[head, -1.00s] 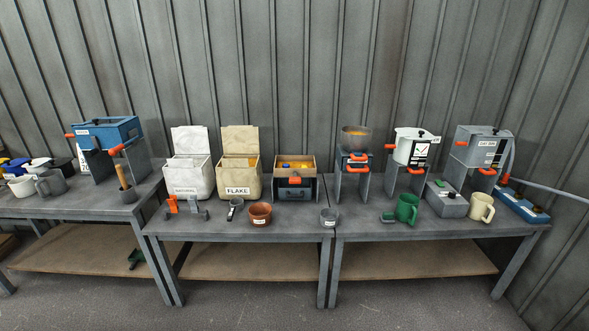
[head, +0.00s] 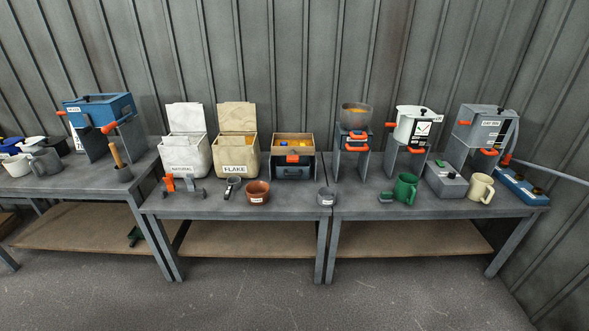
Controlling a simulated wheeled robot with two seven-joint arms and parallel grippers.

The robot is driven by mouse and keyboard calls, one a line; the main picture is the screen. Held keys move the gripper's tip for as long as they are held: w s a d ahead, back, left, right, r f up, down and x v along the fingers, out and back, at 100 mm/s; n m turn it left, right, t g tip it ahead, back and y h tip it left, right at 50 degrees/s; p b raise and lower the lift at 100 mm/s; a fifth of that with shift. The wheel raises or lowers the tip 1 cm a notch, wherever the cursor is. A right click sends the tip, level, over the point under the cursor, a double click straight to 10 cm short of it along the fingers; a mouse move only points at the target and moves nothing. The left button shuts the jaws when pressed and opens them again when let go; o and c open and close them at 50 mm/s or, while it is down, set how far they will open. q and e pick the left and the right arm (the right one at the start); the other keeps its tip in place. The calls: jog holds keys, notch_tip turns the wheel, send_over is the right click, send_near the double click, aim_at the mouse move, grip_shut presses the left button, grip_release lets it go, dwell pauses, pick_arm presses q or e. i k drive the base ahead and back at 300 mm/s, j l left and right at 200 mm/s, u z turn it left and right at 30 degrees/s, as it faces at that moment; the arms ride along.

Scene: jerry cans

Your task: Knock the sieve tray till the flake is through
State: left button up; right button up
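A shallow tan-walled tray (head: 308,145), which looks like the sieve tray, sits on a dark grey stand on the middle table. Yellow-orange material shows inside it. An orange handle (head: 292,158) is at its front, above a dark drawer-like box (head: 292,172). What lies under the tray is hidden. A cream bin labelled FLAKE (head: 236,155), with its lid up, stands just left of the tray. Neither of my grippers is in view.
A grey hopper (head: 355,117) on a stand, a white pot (head: 416,124) and a green mug (head: 406,188) are to the right. The floor in front is clear.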

aim_at(293, 150)
jog(key=i+j+u, duration=0.2)
jog(key=i+j, duration=0.15)
jog(key=i, duration=0.15)
jog(key=i+j+u, duration=0.25)
jog(key=i, duration=0.3)
jog(key=i+j+u, duration=0.2)
jog(key=i, duration=0.35)
jog(key=l, duration=0.1)
